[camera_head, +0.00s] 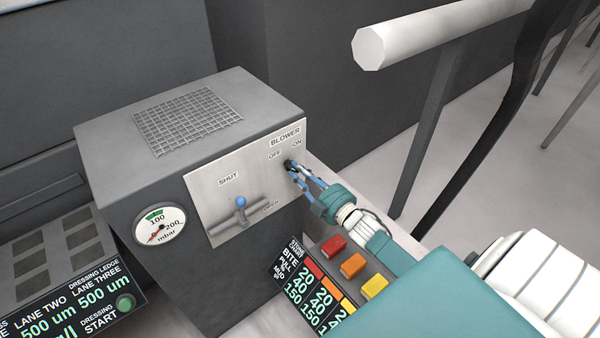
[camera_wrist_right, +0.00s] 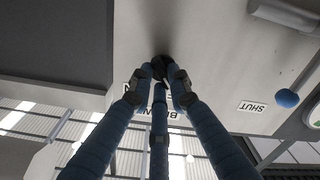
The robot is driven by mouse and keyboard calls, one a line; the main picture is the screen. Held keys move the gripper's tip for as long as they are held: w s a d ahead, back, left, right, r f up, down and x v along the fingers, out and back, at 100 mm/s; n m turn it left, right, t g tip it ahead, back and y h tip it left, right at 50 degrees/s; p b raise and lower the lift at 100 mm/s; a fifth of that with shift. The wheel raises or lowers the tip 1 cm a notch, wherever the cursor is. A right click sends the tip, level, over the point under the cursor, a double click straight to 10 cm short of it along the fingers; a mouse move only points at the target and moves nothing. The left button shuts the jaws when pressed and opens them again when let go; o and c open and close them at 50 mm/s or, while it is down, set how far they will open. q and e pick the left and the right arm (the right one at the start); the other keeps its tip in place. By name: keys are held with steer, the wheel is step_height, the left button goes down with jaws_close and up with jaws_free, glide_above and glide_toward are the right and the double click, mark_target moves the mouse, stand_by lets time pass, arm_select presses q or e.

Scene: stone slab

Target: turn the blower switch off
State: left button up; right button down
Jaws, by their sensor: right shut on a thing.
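The blower switch (camera_head: 289,163) is a small dark knob on the light plate (camera_head: 225,190) of a grey box, below the label BLOWER with OFF at left and ON at right. My right gripper (camera_head: 293,168) has its blue fingers shut on the knob. In the right wrist view the fingers (camera_wrist_right: 160,78) close around the dark knob (camera_wrist_right: 161,64) against the plate. The fingers cover much of the knob, so I cannot tell which way it points. My left gripper is not in view.
On the same plate, left of the switch, is a valve handle with a blue ball (camera_head: 241,202), marked SHUT and OPEN. A pressure gauge (camera_head: 159,224) is on the box's left. Red (camera_head: 333,245), orange (camera_head: 352,265) and yellow (camera_head: 374,286) buttons lie below my right arm.

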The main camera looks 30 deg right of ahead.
stand_by(0.4)
steer(key=c, duration=1.6)
jaws_free()
steer(key=shift+c, duration=0.2)
steer(key=shift+s, duration=0.15)
steer(key=s, duration=1.1)
steer(key=shift+s+d, duration=0.4)
steer(key=shift+d, duration=0.05)
